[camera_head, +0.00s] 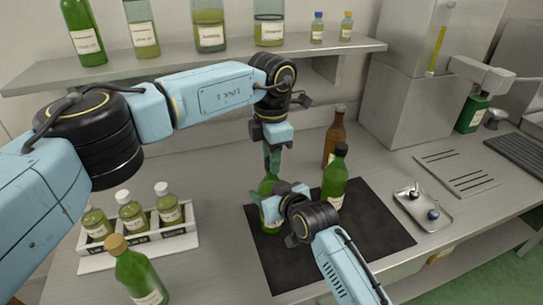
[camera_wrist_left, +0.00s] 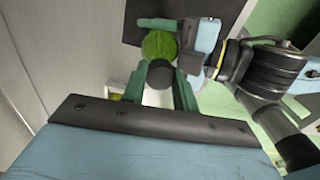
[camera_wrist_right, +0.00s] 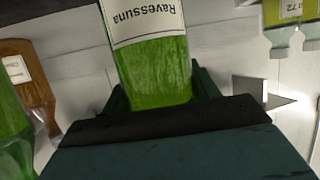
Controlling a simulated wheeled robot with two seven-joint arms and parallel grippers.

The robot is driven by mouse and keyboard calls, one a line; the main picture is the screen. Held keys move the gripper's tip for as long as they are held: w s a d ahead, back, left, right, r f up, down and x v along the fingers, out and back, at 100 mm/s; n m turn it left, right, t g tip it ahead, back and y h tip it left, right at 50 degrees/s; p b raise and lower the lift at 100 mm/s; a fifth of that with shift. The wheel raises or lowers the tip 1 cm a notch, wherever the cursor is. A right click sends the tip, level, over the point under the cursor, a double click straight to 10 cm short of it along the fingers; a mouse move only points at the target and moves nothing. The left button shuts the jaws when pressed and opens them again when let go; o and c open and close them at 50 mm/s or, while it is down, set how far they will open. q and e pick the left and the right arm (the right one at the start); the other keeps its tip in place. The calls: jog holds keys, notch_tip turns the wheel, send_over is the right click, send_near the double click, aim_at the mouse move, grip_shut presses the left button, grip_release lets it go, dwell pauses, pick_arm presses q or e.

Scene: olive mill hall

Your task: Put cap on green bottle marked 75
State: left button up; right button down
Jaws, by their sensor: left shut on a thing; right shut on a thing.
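A green bottle (camera_head: 270,215) stands on the dark mat (camera_head: 285,265). My right gripper (camera_head: 282,192) is shut around its body. In the right wrist view the bottle (camera_wrist_right: 155,70) fills the jaws, and its label reads "Ravessuna"; no 75 is legible. My left gripper (camera_head: 272,160) is directly above the bottle, pointing down. In the left wrist view it is shut on a dark round cap (camera_wrist_left: 160,73), with the green bottle (camera_wrist_left: 160,44) just beyond. I cannot tell whether cap and neck touch; the fingers hide the neck in the head view.
A dark-capped green bottle (camera_head: 335,182) and a brown bottle (camera_head: 334,138) stand just right of the grippers. A white rack (camera_head: 150,243) of small bottles and a cork-topped bottle (camera_head: 138,275) are at left. A small tray (camera_head: 430,222) is at right. A shelf (camera_head: 190,62) hangs behind.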

pick_arm(q)
jog(key=shift+m, duration=0.8)
jog(key=o, duration=1.2)
jog(key=shift+c, duration=0.2)
notch_tip(320, 180, up, 12)
pick_arm(e)
jog(key=shift+c, duration=1.5)
grip_release()
pick_arm(q)
jog(key=shift+r+p, duration=0.6)
pick_arm(e)
jog(key=v, duration=1.3)
